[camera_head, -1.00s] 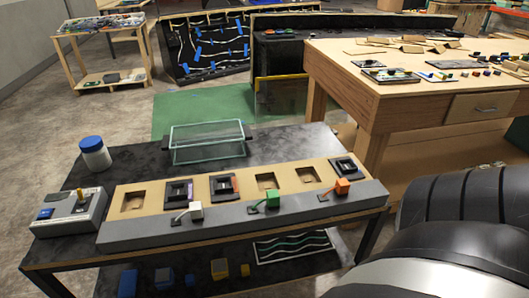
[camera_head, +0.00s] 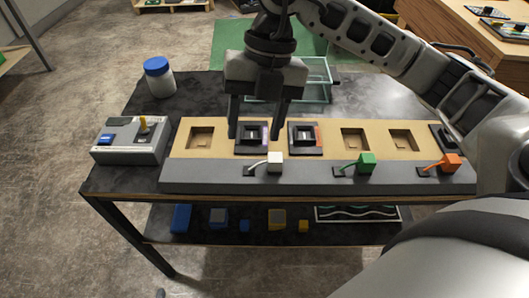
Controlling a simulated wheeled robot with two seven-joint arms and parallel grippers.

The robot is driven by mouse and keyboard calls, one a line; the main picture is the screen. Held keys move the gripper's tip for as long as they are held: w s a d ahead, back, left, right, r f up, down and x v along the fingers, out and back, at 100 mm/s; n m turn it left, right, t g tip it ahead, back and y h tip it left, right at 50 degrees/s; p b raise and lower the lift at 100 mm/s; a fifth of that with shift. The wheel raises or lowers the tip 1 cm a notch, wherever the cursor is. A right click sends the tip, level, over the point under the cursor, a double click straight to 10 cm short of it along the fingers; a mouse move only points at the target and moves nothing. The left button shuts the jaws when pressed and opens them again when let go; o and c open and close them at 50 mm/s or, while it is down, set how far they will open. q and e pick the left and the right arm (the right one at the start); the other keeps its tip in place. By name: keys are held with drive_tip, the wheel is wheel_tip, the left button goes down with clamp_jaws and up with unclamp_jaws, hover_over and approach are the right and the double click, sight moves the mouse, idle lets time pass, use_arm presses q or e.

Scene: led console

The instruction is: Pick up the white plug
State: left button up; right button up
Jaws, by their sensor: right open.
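The white plug (camera_head: 274,161) sits on the grey front ledge of the console (camera_head: 300,173), with a short white cable running left to a dark base. My right gripper (camera_head: 258,132) hangs fingers down above the console, behind and slightly left of the white plug. Its two dark fingers are apart with nothing between them, in front of a dark socket module (camera_head: 252,142). It does not touch the plug in this view. My left gripper is out of view.
A green plug (camera_head: 367,160) and an orange plug (camera_head: 450,161) stand further right on the ledge. A switch box (camera_head: 130,140) is at the left, with a blue-lidded jar (camera_head: 159,77) behind it. A glass tray (camera_head: 315,80) stands behind my gripper.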

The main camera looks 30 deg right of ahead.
drive_tip(key=w+d+r+m+t+h, duration=0.1)
drive_tip(key=w+d+m+h, duration=0.15)
drive_tip(key=d, duration=0.35)
hover_over(275, 153)
drive_tip(key=shift+h, duration=0.35)
drive_tip(key=f, duration=0.8)
drive_tip(key=shift+d+f+b, duration=0.2)
drive_tip(key=shift+f+b, duration=0.2)
drive_tip(key=shift+a+f+p, duration=0.2)
drive_tip(key=shift+f+p, duration=0.25)
drive_tip(key=shift+f, duration=2.45)
drive_tip(key=c, duration=1.1)
